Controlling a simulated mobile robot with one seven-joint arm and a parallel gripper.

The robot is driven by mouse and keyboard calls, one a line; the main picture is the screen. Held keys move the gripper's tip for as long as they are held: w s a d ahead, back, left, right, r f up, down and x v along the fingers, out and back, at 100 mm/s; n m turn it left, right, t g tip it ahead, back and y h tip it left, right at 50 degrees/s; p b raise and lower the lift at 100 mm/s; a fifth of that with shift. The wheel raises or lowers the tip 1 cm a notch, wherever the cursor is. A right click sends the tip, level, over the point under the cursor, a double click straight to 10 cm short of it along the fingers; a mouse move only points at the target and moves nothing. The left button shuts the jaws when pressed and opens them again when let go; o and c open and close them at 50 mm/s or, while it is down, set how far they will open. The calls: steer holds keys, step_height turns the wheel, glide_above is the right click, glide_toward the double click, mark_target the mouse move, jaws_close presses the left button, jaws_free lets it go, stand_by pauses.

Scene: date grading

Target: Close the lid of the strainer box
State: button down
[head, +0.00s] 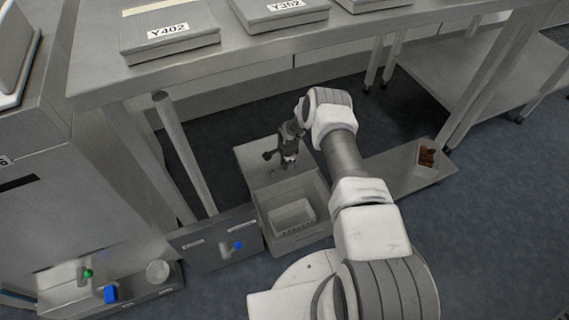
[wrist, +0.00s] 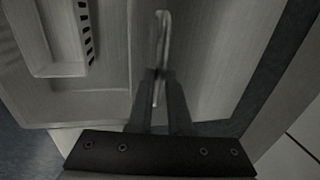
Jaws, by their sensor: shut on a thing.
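The grey strainer box (head: 293,243) stands open on the floor level under the table, with a pale slotted strainer tray (head: 291,214) inside. Its lid (head: 256,172) is swung open at the back edge of the box; the exact angle is hard to tell. My gripper (head: 289,158) is over the lid. In the wrist view its fingers (wrist: 160,76) are shut on the lid's pale bar handle (wrist: 162,35). The lid's flat face (wrist: 212,50) fills the right of that view and the box interior with the tray (wrist: 72,68) fills the left.
A steel table (head: 270,50) with labelled grey boxes (head: 168,32) stands above and behind. A grey panel with a blue knob (head: 238,245) stands left of the box. A low shelf (head: 400,180) holding a tray of brown dates (head: 427,157) lies right. Open floor (head: 500,210) shows farther right.

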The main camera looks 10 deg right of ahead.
stand_by(0.9)
steer(key=shift+s+d+r+p, duration=0.1)
steer(key=shift+s+r+p, duration=0.05)
steer(key=shift+s+p, duration=0.25)
steer(key=s+d+p, duration=0.2)
steer(key=s+p, duration=0.3)
steer(key=s, duration=0.5)
steer(key=s+d+p, duration=0.2)
steer(key=s+p, duration=0.2)
steer(key=s, duration=0.7)
steer(key=shift+s+d+p, duration=0.15)
steer(key=shift+s+p, duration=0.1)
steer(key=shift+p, duration=0.1)
steer(key=shift+f, duration=0.2)
steer(key=c, duration=0.8)
jaws_free()
steer(key=shift+c, duration=0.2)
steer(key=s+r+p, duration=0.3)
steer(key=r+p, duration=0.2)
steer(key=r, duration=1.2)
steer(key=shift+s+d, duration=0.15)
steer(key=shift+d, duration=0.2)
